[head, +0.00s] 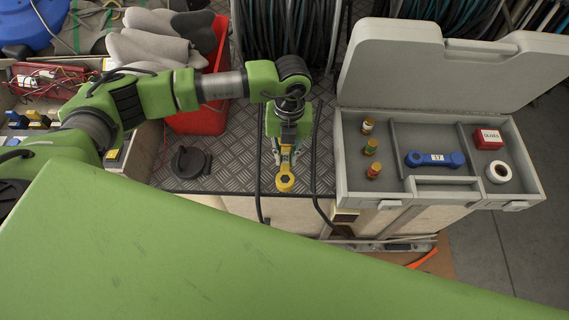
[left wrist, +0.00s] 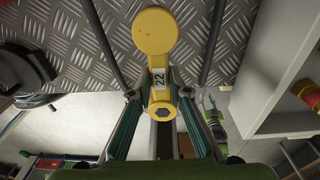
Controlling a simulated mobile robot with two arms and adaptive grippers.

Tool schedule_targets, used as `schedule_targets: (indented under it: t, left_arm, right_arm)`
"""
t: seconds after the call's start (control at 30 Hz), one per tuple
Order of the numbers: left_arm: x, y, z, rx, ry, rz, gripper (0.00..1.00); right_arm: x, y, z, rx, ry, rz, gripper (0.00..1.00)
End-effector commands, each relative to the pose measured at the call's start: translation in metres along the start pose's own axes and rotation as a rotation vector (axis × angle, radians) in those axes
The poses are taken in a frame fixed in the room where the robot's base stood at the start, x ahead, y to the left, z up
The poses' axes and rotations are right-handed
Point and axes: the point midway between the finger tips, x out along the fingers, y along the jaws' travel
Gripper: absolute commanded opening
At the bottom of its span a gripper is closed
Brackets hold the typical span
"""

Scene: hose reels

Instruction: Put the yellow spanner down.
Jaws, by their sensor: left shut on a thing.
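The yellow spanner (head: 285,180) has a round end and a label reading 22, seen in the left wrist view (left wrist: 154,35). My left gripper (head: 286,150) is shut on its handle, and the fingers (left wrist: 160,98) press it from both sides. The gripper points down near the front edge of the metal checker-plate surface (head: 232,170). I cannot tell whether the spanner touches the plate. My right gripper is not in view.
An open grey case (head: 440,190) stands to the right, holding a blue spanner (head: 435,159), a red box (head: 488,137), a white tape roll (head: 498,172) and small coloured fittings. A black cap (head: 190,162) lies left. Black hoses run beside the gripper. A red bin (head: 205,115) stands behind.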

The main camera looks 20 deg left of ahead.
Motion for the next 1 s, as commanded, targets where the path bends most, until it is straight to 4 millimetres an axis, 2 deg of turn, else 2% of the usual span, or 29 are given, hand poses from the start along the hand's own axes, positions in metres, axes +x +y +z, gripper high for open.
schedule_targets:
  t: [0.17,0.33,0.77,0.8,0.83,1.0]
  left_arm:
    - [0.013,0.005,0.010,-0.003,-0.001,0.001,0.00]
    - [0.038,0.003,0.011,0.000,0.000,-0.001,0.00]
    - [0.043,0.003,0.011,0.000,0.000,-0.001,0.00]
    - [0.042,0.003,0.011,0.000,0.000,0.000,0.25]
    - [0.042,0.003,0.011,0.000,0.000,0.000,0.33]
    - [0.042,0.003,0.011,0.000,0.000,0.000,0.34]
  right_arm:
    - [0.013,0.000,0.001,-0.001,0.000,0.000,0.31]
    - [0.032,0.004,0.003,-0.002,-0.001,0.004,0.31]
    - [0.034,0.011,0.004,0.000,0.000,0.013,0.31]
    - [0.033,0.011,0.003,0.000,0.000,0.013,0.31]
    - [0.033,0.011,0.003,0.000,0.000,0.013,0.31]
    - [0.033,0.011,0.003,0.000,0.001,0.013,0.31]
